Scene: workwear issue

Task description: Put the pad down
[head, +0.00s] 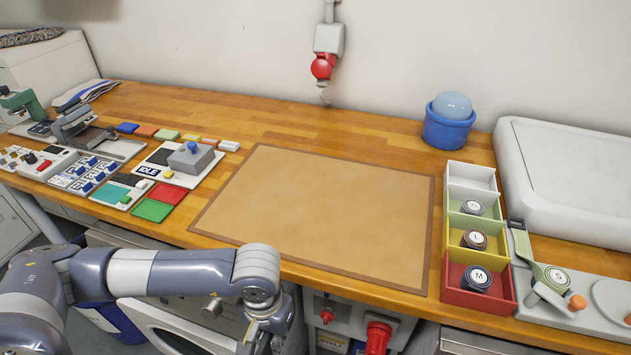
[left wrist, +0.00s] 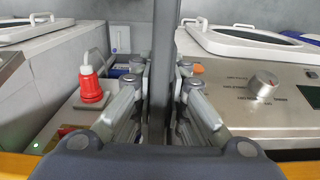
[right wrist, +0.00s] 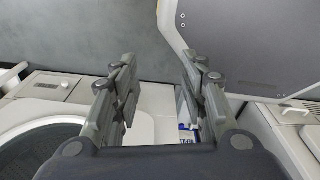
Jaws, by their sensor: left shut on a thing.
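My left gripper (head: 262,340) is at the bottom of the head view, in front of the worktop's front edge; its fingertips are hard to make out there. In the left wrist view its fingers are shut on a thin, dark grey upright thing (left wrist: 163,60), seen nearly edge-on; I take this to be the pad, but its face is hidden. My right gripper (right wrist: 158,85) is open and empty in the right wrist view, over a light-coloured appliance. The head view does not show it. A brown-bordered tan mat (head: 325,210) lies bare on the wooden worktop.
Left of the mat are a green flat piece (head: 153,210), a red one (head: 168,193) and a grey block with a blue knob (head: 190,158). Right of it stand a compartment box (head: 449,255) with round labelled items and a blue tub (head: 447,130).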

